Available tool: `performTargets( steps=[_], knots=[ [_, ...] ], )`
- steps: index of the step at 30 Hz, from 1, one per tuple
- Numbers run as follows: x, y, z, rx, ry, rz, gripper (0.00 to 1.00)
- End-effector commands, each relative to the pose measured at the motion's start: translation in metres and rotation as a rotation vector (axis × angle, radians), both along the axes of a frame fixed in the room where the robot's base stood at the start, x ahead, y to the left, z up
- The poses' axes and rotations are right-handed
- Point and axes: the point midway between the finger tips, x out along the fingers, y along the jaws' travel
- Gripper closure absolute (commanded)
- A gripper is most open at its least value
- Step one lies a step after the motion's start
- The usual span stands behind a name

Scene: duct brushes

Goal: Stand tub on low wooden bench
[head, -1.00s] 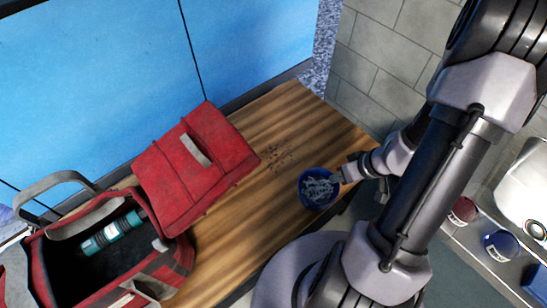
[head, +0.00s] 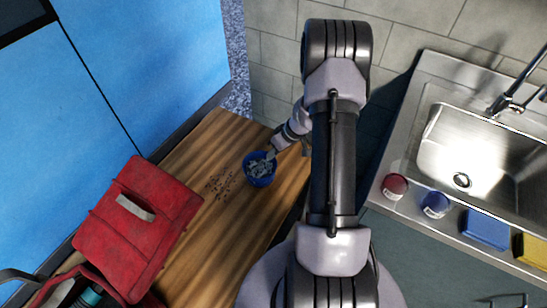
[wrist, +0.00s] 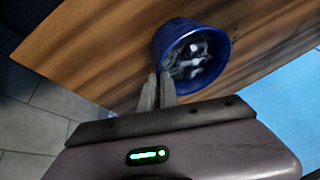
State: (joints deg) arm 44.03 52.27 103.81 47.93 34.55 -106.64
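The blue tub (head: 248,170), filled with grey-white bits, is over the far end of the low wooden bench (head: 235,135). My gripper (head: 272,154) is at the tub's right side in the head view. In the wrist view, my gripper (wrist: 159,75) has its two fingers close together on the near rim of the tub (wrist: 165,38). A thin gap between the fingers fits the tub's wall. The tub's underside is hidden, so I cannot tell whether it touches the bench (wrist: 90,40).
Dark crumbs (head: 220,184) lie on the bench left of the tub. A red bag (head: 138,225) takes up the near left. A blue panel (head: 150,70) stands behind. A counter with a sink (head: 475,160), a red tub (head: 395,186) and another blue tub (head: 435,204) is at right.

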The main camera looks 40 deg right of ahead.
Motion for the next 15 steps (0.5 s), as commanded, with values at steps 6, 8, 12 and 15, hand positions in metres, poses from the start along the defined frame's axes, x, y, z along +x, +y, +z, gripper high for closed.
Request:
performTargets(
  steps=[6, 8, 12, 15],
  knots=[
    [0.0, 0.0, -0.023, -0.001, 0.0, 0.0, 1.0],
    [0.0, 0.0, -0.022, -0.001, 0.0, 0.0, 1.0],
    [0.0, 0.0, -0.024, -0.001, 0.0, 0.0, 1.0],
    [-0.001, 0.0, -0.025, -0.001, 0.001, 0.0, 0.89]
  ],
)
